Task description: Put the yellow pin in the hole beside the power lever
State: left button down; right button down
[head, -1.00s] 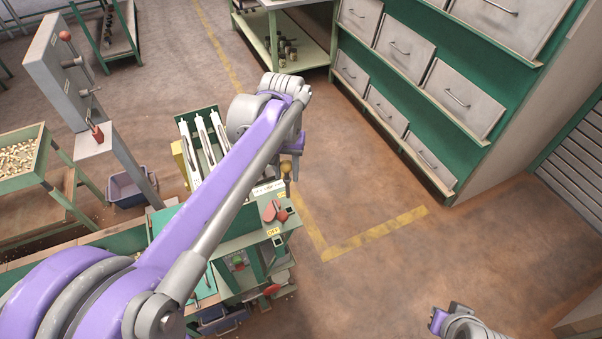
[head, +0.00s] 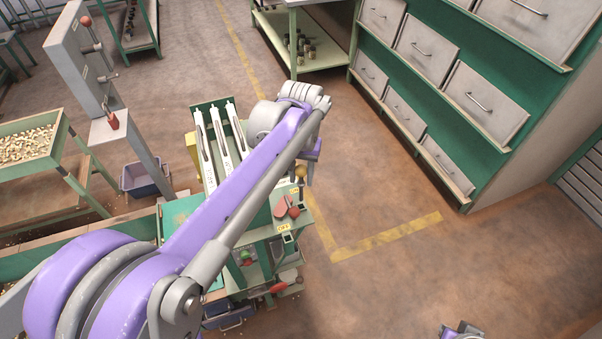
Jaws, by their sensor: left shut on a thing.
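My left gripper (head: 304,162) is shut on the yellow pin (head: 300,174), whose round yellow head shows under the wrist. The pin is over the far right edge of the green machine's top. Its lower end cannot be made out. The power lever (head: 294,212), with a red knob, is on the panel just below the pin in the picture, beside a red plate (head: 280,207). A yellow OFF label (head: 284,227) and an ON label (head: 295,190) flank it. The hole is too small to tell. My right gripper (head: 462,329) is cut off at the bottom edge.
White sloping chutes (head: 220,140) stand behind my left arm. A grey post with levers (head: 85,70) and a bin of nuts (head: 28,147) are at left. Drawer cabinets (head: 440,50) fill the upper right. The floor right of the machine is clear.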

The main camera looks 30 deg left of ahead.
aim_at(301, 200)
pick_arm(q)
jog(key=shift+f, duration=0.15)
dwell(0.3)
jog(key=shift+f+b, duration=0.5)
jog(key=shift+f, duration=0.25)
jog(key=shift+f, duration=0.15)
dwell(0.5)
jog(key=shift+f+b, duration=2.55)
jog(key=shift+f, duration=1.45)
jog(key=shift+c, duration=2.2)
grip_release()
jog(key=shift+a, duration=0.1)
